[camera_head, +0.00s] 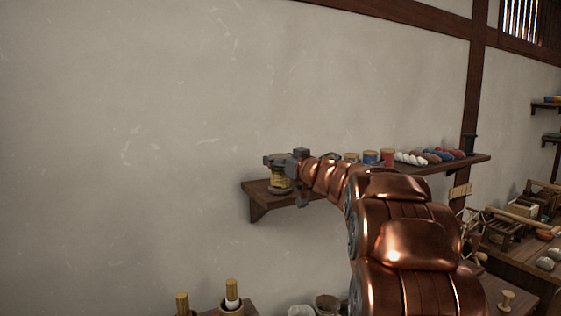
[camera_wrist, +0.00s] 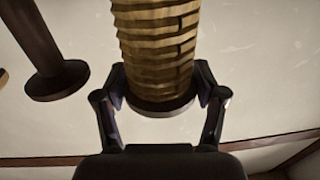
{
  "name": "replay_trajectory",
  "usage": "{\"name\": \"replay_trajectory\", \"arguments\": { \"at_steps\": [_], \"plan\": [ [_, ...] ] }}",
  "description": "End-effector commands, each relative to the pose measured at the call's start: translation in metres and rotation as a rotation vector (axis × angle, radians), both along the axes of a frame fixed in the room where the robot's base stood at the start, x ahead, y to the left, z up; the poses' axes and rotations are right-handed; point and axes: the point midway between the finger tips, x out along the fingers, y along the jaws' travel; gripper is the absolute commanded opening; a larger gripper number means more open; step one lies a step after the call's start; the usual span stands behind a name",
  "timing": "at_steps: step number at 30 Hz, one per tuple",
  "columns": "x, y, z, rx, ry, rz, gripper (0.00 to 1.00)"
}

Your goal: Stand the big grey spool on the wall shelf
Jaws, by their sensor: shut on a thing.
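My gripper (camera_head: 286,160) is at the left end of the wall shelf (camera_head: 440,166), shut on a spool wound with tan-gold thread (camera_head: 281,179). In the wrist view the fingers close on either side of this spool (camera_wrist: 156,40) near its dark round flange. Its winding looks golden, not grey. In the head view it is upright, with its foot at the shelf top; I cannot tell whether it bears fully on the board. A dark, charcoal spool (camera_head: 470,143) stands at the shelf's right end. No other spool in view looks clearly big and grey.
Small coloured spools (camera_head: 370,158) and several skeins (camera_head: 430,156) stand along the shelf, partly behind my arm. The wall left of the shelf is bare.

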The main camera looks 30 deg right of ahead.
Motion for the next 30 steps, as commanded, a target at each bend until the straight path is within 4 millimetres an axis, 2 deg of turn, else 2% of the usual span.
{"name": "replay_trajectory", "arguments": {
  "at_steps": [3, 4, 10, 22, 30],
  "plan": [
    [0.0, 0.0, -0.003, 0.001, 0.0, 0.0, 0.32],
    [0.0, 0.0, -0.003, 0.0, 0.0, 0.0, 0.74],
    [0.0, 0.0, -0.003, 0.0, 0.0, 0.0, 0.94],
    [0.0, 0.0, 0.001, -0.001, 0.0, 0.0, 0.96],
    [-0.028, -0.001, -0.001, 0.0, 0.001, -0.003, 0.96]
  ]
}}
